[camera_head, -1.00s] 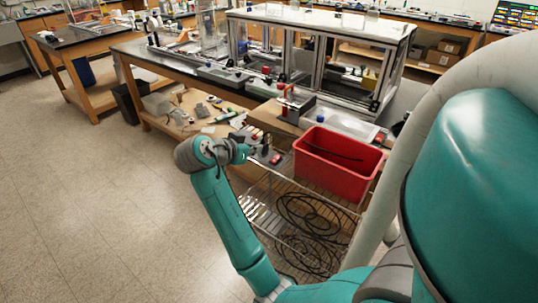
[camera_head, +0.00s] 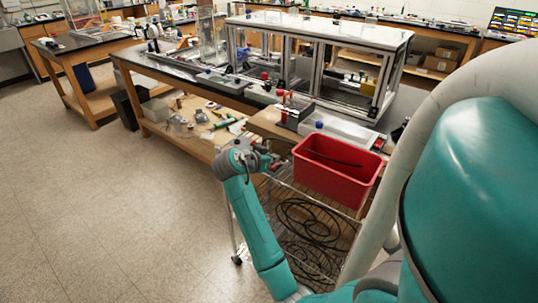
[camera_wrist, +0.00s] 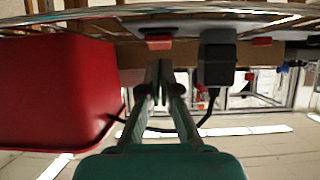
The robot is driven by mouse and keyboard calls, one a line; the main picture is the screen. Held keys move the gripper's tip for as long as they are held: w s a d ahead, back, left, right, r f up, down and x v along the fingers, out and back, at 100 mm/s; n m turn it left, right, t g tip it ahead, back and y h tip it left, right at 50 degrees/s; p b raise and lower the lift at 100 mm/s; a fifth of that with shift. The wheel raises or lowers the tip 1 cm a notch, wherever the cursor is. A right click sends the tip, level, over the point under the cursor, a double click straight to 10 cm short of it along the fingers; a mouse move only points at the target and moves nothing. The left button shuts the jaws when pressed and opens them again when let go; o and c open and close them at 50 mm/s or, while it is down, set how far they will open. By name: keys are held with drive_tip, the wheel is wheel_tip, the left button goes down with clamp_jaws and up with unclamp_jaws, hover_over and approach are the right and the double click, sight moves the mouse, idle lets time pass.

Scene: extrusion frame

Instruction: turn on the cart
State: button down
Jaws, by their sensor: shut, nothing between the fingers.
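The cart (camera_head: 300,187) is a wire-shelf cart beside the workbench, with coiled black cables on its lower shelf. My gripper (camera_head: 263,165) is at its left end, left of the red bin, and partly hidden by my wrist. In the wrist view, my gripper (camera_wrist: 158,66) is shut and empty. Its fingertips point at a red rocker-like switch (camera_wrist: 158,42) on a pale strip, just beyond them. I cannot tell whether they touch it. A black plug (camera_wrist: 216,64) with a cable sits right of the fingers. The switch's on or off position is unclear.
The red bin (camera_head: 335,168) stands on the cart; its wall (camera_wrist: 60,85) fills the left of the wrist view. The workbench (camera_head: 205,85) with a framed enclosure lies behind. A second red part (camera_wrist: 262,42) is at the right. Floor at the left is clear.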

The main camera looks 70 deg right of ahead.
drive_tip(key=shift+d+f, duration=0.15)
drive_tip(key=shift+f, duration=0.35)
drive_tip(key=shift+s+d+f, duration=0.1)
drive_tip(key=shift+d+f, duration=0.05)
drive_tip(key=shift+f, duration=0.1)
